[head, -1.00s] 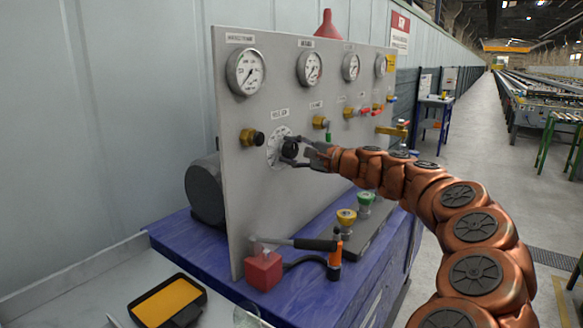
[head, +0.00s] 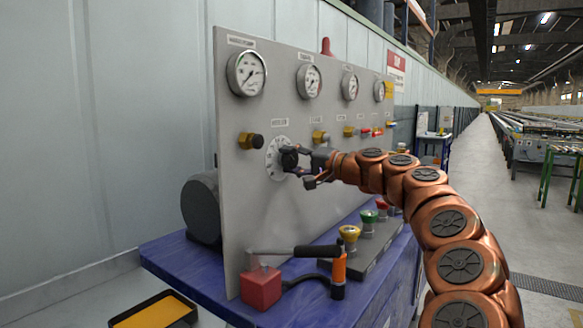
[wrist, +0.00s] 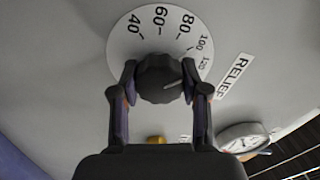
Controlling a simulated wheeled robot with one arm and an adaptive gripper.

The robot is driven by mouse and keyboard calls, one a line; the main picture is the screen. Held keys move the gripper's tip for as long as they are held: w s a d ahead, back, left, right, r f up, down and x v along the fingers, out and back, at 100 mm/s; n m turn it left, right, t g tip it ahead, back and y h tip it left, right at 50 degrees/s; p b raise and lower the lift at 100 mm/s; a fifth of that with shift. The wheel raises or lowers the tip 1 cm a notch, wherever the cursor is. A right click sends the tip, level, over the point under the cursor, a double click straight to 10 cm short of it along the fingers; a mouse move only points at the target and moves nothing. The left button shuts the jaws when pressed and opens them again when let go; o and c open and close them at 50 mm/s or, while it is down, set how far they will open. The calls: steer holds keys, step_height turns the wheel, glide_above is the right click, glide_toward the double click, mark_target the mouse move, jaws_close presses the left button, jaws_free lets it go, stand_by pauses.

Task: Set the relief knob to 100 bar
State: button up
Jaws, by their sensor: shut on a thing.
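The relief knob (wrist: 160,78) is black and ribbed, in front of a white round dial (wrist: 125,45) marked 40, 60, 80, 100 and 120. A pale pointer line on the knob lies right of and below its middle, toward the right finger, on the 120 side of the scale. Where it reads exactly is unclear. The RELIEF label (wrist: 235,82) is beside the dial. My gripper (wrist: 160,85) is shut on the knob, one finger on each side. In the head view, my gripper (head: 296,160) covers part of the knob and dial (head: 273,158).
The grey panel (head: 240,200) carries several gauges (head: 247,73) above and a brass fitting with a black cap (head: 250,141) left of the dial. Valves (head: 320,137) are to the right. Below, a red block (head: 261,287) and a black-gripped lever (head: 316,251) stand on the blue bench (head: 180,250).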

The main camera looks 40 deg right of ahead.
stand_by(0.4)
steer(key=o, duration=1.2)
steer(key=shift+c, duration=0.2)
steer(key=v, duration=1.2)
